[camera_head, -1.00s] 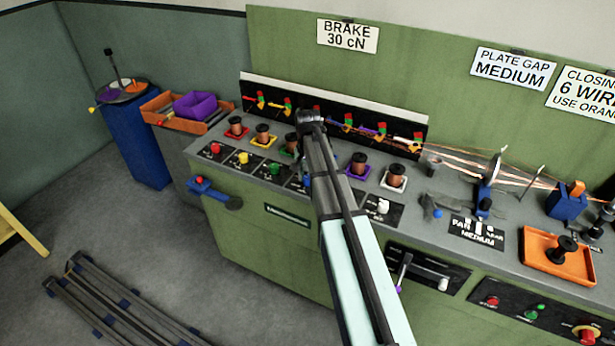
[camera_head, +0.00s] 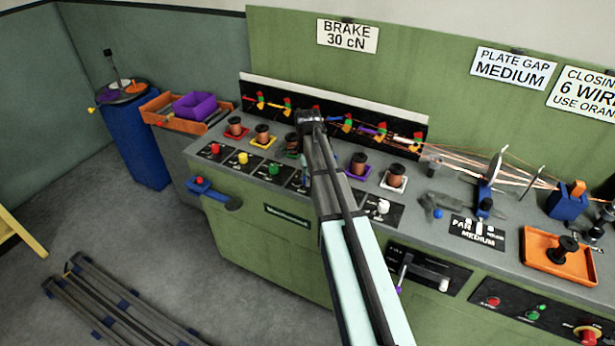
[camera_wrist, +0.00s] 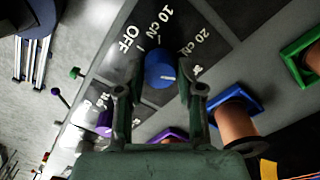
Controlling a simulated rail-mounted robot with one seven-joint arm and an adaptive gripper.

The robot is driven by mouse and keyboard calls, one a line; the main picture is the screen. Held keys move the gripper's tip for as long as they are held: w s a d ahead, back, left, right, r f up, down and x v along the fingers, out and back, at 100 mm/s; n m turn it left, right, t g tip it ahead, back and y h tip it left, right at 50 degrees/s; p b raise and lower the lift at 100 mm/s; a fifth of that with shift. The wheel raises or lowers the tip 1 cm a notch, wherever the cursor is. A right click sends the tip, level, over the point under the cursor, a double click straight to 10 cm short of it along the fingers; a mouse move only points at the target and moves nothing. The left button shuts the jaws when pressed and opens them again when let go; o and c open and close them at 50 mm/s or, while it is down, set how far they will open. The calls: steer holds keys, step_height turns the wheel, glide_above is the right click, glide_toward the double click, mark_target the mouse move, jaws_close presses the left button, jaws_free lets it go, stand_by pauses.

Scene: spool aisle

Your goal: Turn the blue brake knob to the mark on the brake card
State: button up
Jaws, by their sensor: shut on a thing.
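The blue brake knob (camera_wrist: 158,66) sits on a black dial plate (camera_wrist: 190,22) in the wrist view. The plate carries white marks OFF, 10 cN and 20 cN; further marks at the right are partly hidden by a finger. A short pale line shows on the knob, but I cannot tell exactly which mark it meets. My gripper (camera_wrist: 160,88) is shut on the knob, one finger on each side. In the head view my arm hides the knob. The brake card (camera_head: 347,37) on the green back wall reads BRAKE 30 cN.
Spools on coloured bases stand behind the dials, including a blue-based spool (camera_wrist: 236,112) near my right finger. The yellow knob (camera_head: 242,157) and white knob (camera_head: 383,206) are along the same row. An orange tray (camera_head: 558,261) lies at the right.

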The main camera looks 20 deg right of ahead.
steer(key=m, duration=0.3)
steer(key=shift+m, duration=0.4)
stand_by(0.4)
steer(key=o, duration=1.2)
steer(key=shift+c, duration=0.2)
step_height(320, 180, up, 12)
steer(key=shift+r, duration=0.1)
